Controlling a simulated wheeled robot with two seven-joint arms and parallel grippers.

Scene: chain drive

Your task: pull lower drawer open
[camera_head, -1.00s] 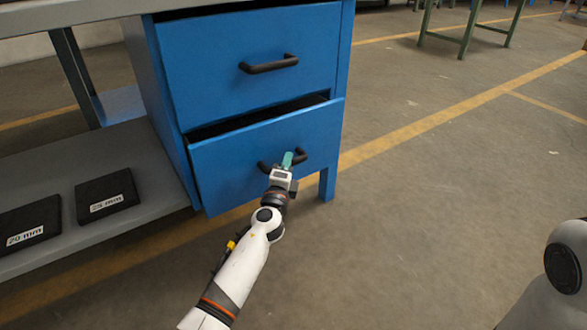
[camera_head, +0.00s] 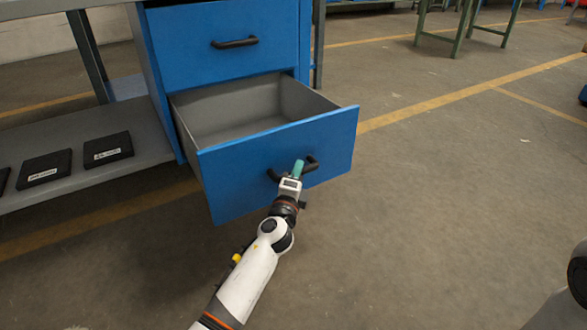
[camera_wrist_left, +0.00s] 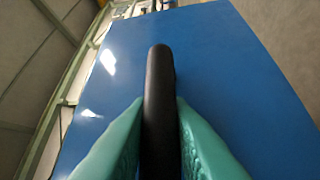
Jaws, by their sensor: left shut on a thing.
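The lower drawer (camera_head: 330,141) has a blue front and a grey inside, and it stands well out from the blue cabinet. What shows of its inside is empty. My left gripper (camera_head: 297,171) is shut on the black handle (camera_head: 311,163) of the lower drawer. In the left wrist view the black handle (camera_wrist_left: 160,100) stands between the two green fingertips (camera_wrist_left: 160,135), with the blue drawer front (camera_wrist_left: 220,70) behind it. Part of the handle is hidden by the gripper. The right gripper is out of view; only a part of my right arm shows at the lower right.
The upper drawer (camera_head: 205,45) above is shut, with its own black handle (camera_head: 235,42). Black labelled boxes (camera_head: 108,149) lie on the grey shelf (camera_head: 145,160) at left. The floor at right is clear, with a yellow line (camera_head: 440,98). A green-legged table (camera_head: 465,25) stands far back.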

